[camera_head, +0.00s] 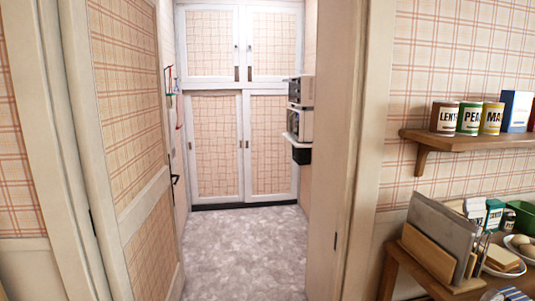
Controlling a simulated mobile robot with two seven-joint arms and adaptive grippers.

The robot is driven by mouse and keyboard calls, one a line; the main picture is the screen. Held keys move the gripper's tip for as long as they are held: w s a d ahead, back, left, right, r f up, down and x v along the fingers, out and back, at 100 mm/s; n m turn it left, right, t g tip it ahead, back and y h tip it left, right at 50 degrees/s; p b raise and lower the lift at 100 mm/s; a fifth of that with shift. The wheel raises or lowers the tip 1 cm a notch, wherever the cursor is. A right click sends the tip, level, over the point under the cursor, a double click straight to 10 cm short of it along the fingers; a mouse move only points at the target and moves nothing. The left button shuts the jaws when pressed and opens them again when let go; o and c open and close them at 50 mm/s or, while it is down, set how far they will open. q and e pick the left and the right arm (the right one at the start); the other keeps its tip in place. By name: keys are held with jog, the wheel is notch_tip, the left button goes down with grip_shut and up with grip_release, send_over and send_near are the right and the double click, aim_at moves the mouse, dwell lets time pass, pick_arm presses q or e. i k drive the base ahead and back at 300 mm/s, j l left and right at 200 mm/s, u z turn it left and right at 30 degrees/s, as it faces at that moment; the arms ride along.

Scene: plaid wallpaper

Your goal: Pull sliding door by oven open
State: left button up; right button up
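At the far end of a narrow passage stands a tall plaid-panelled cupboard with white frames. Its lower left door (216,150) and lower right door (269,150) meet near the middle, with small recessed pulls close to the seam. Both look shut. An oven-like appliance (301,124) is on the right wall, just in front of the right door, and hides part of its right edge. Which door the task means is not certain from this view. Neither of my grippers is in view.
A plaid door panel (125,110) stands at the left of the doorway and a narrow door edge (328,150) at the right. The grey floor (240,250) between is clear. Right of the doorway are a shelf (470,137) with tins and a wooden table (400,265) with dishes.

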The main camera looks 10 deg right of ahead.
aim_at(270, 169)
jog(key=i+z, duration=0.15)
jog(key=i, duration=0.65)
jog(key=i+j+z, duration=0.2)
jog(key=i, duration=0.6)
jog(key=i+j+z, duration=0.15)
jog(key=i, duration=0.6)
jog(key=i+j+z, duration=0.15)
jog(key=i, duration=0.65)
jog(key=i+j+z, duration=0.15)
jog(key=i+j, duration=0.35)
jog(key=i, duration=0.25)
jog(key=i+j+z, duration=0.2)
jog(key=i+j, duration=0.3)
jog(key=i, duration=0.2)
jog(key=i+j+z, duration=0.15)
jog(key=i+j, duration=0.45)
jog(key=i+j+z, duration=0.1)
jog(key=i+j, duration=0.25)
jog(key=i+j+z, duration=0.1)
jog(key=i+j, duration=0.2)
jog(key=j, duration=0.2)
